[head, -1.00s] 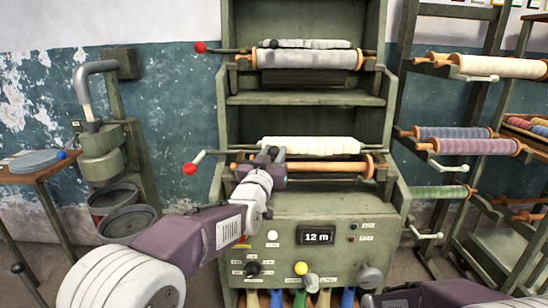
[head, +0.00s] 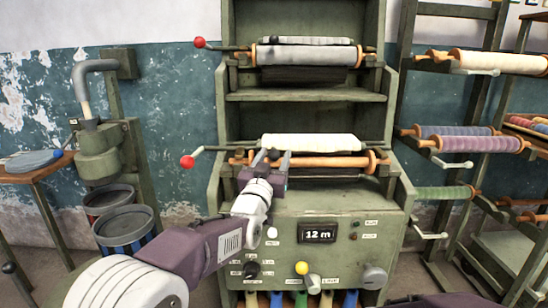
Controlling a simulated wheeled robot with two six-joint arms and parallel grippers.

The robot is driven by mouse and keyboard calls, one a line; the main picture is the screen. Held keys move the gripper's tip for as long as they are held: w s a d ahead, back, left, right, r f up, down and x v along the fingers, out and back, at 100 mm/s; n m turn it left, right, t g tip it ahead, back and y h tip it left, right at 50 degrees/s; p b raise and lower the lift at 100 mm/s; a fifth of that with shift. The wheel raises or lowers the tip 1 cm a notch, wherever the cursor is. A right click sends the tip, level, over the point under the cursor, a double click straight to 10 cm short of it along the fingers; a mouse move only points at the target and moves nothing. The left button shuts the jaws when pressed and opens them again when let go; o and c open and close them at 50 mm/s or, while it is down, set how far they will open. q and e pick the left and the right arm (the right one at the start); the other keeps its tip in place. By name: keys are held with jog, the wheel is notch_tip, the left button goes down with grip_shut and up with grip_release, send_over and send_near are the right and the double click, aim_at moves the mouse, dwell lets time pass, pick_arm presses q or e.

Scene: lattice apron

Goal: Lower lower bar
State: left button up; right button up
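The lower bar shows as a white cloth-covered roll (head: 310,142) lying level across the lower bay of the green machine. A crank handle with a red knob (head: 187,161) sticks out at its left end. An orange-brown wooden roller (head: 330,162) lies just below it. My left gripper (head: 280,157) is in front of the left part of these two, its fingers apart with nothing seen held between them. Whether a finger touches the roll or the roller cannot be told. My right gripper is out of view; only a dark piece of my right arm shows at the bottom right.
An upper grey roll (head: 305,55) with its own red knob (head: 200,42) sits above a shelf (head: 305,96). Below are a "12 m" display (head: 318,234) and a yellow knob (head: 302,268). Thread racks (head: 470,144) stand right; buckets (head: 125,228) stand left.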

pick_arm(q)
jog(key=v, duration=0.9)
jog(key=shift+p, duration=0.3)
